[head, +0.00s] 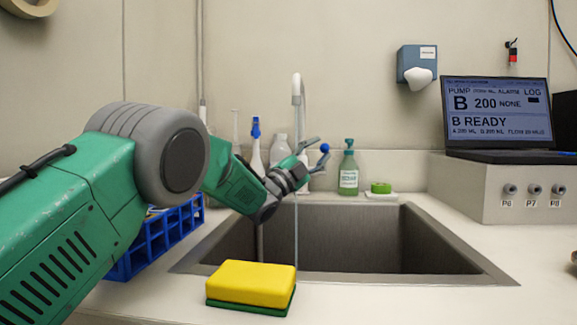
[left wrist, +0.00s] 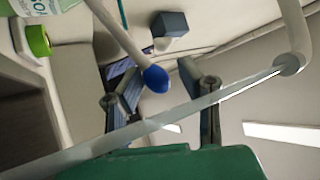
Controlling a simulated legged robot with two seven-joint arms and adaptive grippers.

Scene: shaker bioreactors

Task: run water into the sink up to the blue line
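The steel sink (head: 440,262) is set in the counter. The white gooseneck faucet (head: 297,90) stands behind it; its spout (left wrist: 288,64) shows in the left wrist view. A thin water stream (head: 296,225) falls from it into the sink. My left gripper (head: 318,154) is open beside the faucet. The faucet lever's blue knob (head: 325,147) is by its fingers; in the left wrist view the knob (left wrist: 156,78) appears between the spread fingers, with no clear grip. No blue line or water surface is visible; the near wall and my arm hide part of the basin.
A yellow-green sponge (head: 252,283) lies at the sink's front edge. A blue rack (head: 155,240) stands left, partly behind my arm. A green soap bottle (head: 348,172) and green-topped dish (head: 381,188) stand behind the sink. A laptop (head: 497,115) sits on a box at right.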

